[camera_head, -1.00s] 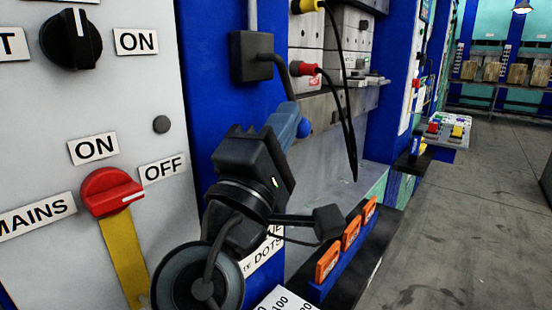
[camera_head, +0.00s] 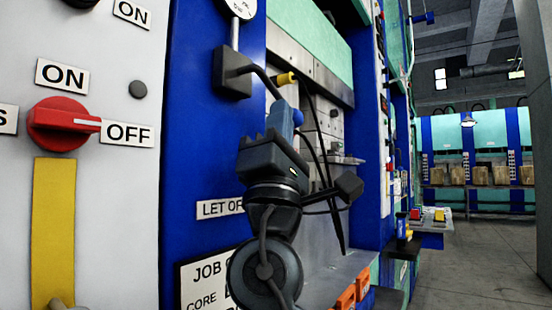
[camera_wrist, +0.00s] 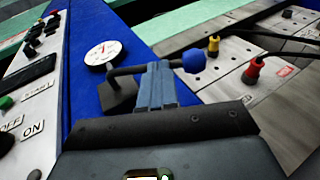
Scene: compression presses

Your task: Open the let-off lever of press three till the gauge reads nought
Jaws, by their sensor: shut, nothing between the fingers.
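The let-off lever is a dark bar (camera_head: 258,75) on a black block fixed to the blue column. It ends in a blue knob (camera_head: 298,117). In the wrist view the block (camera_wrist: 118,96), bar (camera_wrist: 127,71) and knob (camera_wrist: 197,60) also show. My gripper (camera_head: 283,118) is shut and empty. Its blue-grey fingertips (camera_wrist: 158,66) overlap the bar between block and knob; I cannot tell whether they touch it. The white round gauge (camera_wrist: 102,52) is beside the block; its red needle is too small to read. In the head view the gauge (camera_head: 240,6) is cut by the top edge.
A LET OFF label (camera_head: 219,209) is on the blue column, partly hidden by my arm. A red mains switch (camera_head: 62,124) is on the grey panel at left. Yellow (camera_wrist: 213,44) and red (camera_wrist: 254,70) cable plugs stand beyond the knob. Open floor (camera_head: 480,262) lies at right.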

